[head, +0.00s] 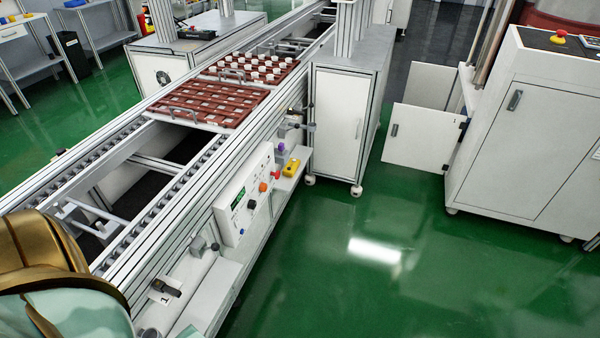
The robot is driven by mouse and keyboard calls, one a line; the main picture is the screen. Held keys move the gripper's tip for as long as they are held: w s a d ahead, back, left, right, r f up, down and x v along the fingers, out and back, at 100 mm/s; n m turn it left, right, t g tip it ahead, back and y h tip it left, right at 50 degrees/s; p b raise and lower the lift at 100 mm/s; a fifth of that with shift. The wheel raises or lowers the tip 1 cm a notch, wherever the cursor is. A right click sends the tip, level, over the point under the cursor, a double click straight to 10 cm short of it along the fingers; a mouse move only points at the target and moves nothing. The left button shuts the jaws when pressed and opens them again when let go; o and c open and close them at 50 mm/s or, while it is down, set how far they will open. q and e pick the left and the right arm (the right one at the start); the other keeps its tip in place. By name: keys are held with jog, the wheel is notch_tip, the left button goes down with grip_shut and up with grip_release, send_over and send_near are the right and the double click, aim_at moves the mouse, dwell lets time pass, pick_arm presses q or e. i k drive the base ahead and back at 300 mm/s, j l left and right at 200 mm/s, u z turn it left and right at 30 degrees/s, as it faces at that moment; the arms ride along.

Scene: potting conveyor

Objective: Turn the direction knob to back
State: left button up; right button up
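A white control panel (228,226) is mounted on the near side of the conveyor (187,183), left of the picture's middle. It carries a small green-lit display (237,199), a black knob (252,204), an orange knob (262,187) and a red control (275,174). The labels are too small to read, so I cannot tell which one is the direction knob or where it points. A gold and pale green part, likely of my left arm, fills the lower left corner. Neither gripper shows.
Brown trays (207,103) lie on the conveyor, the far one with several white-topped items. A yellow box (291,167) sits on the ledge right of the panel. A white cabinet (338,130) stands beyond it. The green floor (330,265) in front is clear.

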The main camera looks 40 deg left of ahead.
aim_at(252, 204)
jog(key=i+l+u, duration=0.1)
jog(key=i+u, duration=0.15)
jog(key=i, duration=0.25)
jog(key=i+l+u, duration=0.25)
jog(key=i, duration=0.3)
jog(key=i+u, duration=0.2)
jog(key=u, duration=0.2)
jog(key=i+l+u, duration=0.15)
jog(key=u, duration=0.2)
jog(key=i+l+u, duration=0.15)
jog(key=u, duration=0.25)
jog(key=i+l+u, duration=0.1)
jog(key=l+u, duration=0.3)
jog(key=i+l+u, duration=0.15)
jog(key=l+u, duration=0.8)
jog(key=i+l, duration=0.05)
jog(key=l, duration=0.05)
